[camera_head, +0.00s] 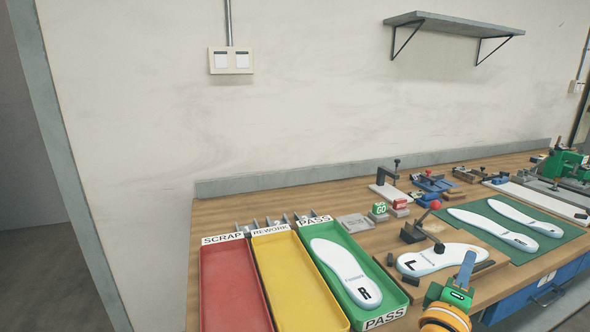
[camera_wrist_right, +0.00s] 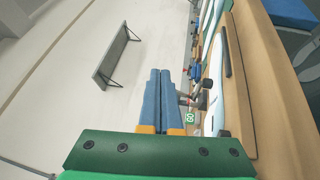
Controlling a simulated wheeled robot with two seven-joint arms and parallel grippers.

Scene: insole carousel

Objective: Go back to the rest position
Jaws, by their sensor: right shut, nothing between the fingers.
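My right gripper (camera_head: 468,258) comes in at the bottom right of the head view, with blue-grey fingers and a green body. It is shut and empty. In the wrist view its two fingers (camera_wrist_right: 160,75) lie together. In the head view it stands in front of the white insole marked L (camera_head: 430,262) and hides part of that insole's right side; I cannot tell the gap. The insole marked R (camera_head: 345,268) lies in the green PASS tray (camera_head: 395,290). My left gripper is not in view.
The red SCRAP tray (camera_head: 235,290) and yellow REWORK tray (camera_head: 297,285) look empty. Two white insoles lie on a green mat (camera_head: 478,213). Small fixtures, including a red-knobbed one (camera_head: 436,205), stand behind. A wall shelf (camera_head: 455,24) hangs above; the wall space below it is clear.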

